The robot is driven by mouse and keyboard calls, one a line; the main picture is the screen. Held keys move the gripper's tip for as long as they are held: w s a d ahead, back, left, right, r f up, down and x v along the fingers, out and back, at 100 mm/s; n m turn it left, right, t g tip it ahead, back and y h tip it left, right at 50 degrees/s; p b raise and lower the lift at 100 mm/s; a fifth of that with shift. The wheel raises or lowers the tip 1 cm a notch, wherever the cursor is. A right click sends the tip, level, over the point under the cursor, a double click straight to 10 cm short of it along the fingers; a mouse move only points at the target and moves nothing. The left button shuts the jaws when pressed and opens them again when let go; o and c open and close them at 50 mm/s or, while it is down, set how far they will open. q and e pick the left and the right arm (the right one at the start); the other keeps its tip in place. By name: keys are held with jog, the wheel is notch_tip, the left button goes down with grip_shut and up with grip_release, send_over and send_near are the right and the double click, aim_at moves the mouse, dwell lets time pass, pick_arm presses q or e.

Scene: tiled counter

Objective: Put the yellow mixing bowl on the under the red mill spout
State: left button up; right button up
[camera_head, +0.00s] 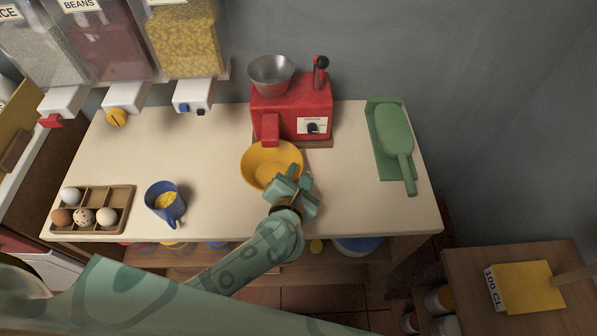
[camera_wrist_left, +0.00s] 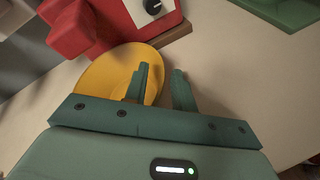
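The yellow mixing bowl (camera_head: 256,163) stands upright on the counter just in front of the red mill (camera_head: 291,103). The mill's spout (camera_head: 270,129) overlaps the bowl's back rim in the head view. My left gripper (camera_head: 293,187) is at the bowl's front right rim, with its fingers apart. In the left wrist view, one finger of the gripper (camera_wrist_left: 161,84) overlaps the bowl (camera_wrist_left: 112,78) and the other is outside it, with the rim between them. I cannot tell whether either finger touches the bowl. My right gripper is not in view.
A blue cup (camera_head: 163,188) with yellow contents and an egg tray (camera_head: 123,197) stand at the left. A green scoop (camera_head: 392,130) lies at the right. Dispensers (camera_head: 190,40) hang at the back left. The counter (camera_head: 213,160) between cup and bowl is clear.

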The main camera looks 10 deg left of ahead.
pick_arm(q)
jog(key=p+v, duration=0.1)
jog(key=v, duration=1)
jog(key=shift+p, duration=0.4)
